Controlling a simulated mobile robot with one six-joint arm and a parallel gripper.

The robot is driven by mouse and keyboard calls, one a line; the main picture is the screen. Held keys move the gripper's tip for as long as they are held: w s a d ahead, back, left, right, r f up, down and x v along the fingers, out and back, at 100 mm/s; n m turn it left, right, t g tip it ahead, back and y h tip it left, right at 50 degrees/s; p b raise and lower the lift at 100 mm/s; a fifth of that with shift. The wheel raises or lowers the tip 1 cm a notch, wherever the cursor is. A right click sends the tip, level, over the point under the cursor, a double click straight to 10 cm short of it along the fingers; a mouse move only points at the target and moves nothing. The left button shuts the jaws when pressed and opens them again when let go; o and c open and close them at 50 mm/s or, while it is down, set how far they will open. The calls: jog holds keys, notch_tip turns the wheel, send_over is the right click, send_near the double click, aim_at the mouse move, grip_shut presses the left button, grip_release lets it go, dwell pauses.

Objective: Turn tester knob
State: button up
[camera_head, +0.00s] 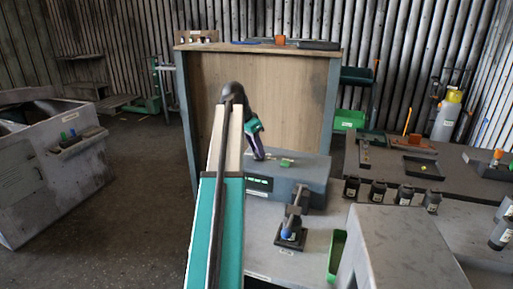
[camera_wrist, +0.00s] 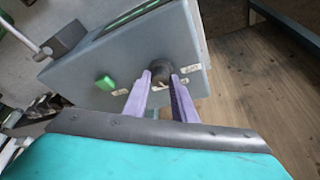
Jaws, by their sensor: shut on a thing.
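The tester is a grey box (camera_head: 314,178) on the workbench in the head view, with green lit marks on its front. In the wrist view its grey panel (camera_wrist: 125,65) fills the upper middle. A dark round knob (camera_wrist: 160,70) stands on that panel, beside small pale labels. A green button (camera_wrist: 105,82) is to its left. My gripper (camera_wrist: 163,78) has two pale purple fingers, one on each side of the knob, shut on it. In the head view my gripper (camera_head: 258,152) reaches down at the tester's back left; the knob is hidden there.
A dark clamp-like stand (camera_head: 291,228) is in front of the tester. A green bin (camera_head: 337,255) and a grey box (camera_head: 400,250) are to its right. Several black bottles (camera_head: 377,191) line the right table. A wooden panel (camera_head: 262,100) rises behind the tester.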

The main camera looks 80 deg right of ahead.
jog(key=n+p, duration=0.1)
jog(key=n+t+p, duration=0.1)
jog(key=n, duration=0.1)
jog(key=n+h, duration=0.1)
jog(key=n, duration=0.1)
jog(key=shift+s+a+r+t+p, duration=0.1)
jog(key=shift+s+a+t+p, duration=0.05)
jog(key=shift+s+t+p, duration=0.2)
jog(key=shift+s+n+t+p, duration=0.1)
jog(key=shift+n+t+p, duration=0.5)
jog(key=shift+n, duration=0.9)
jog(key=shift+n+t+p, duration=0.5)
jog(key=shift+n+t, duration=0.05)
jog(key=shift+n, duration=0.95)
jog(key=o, duration=1)
jog(key=shift+b+v, duration=1)
jog(key=shift+v, duration=5.75)
jog(key=shift+s, duration=0.1)
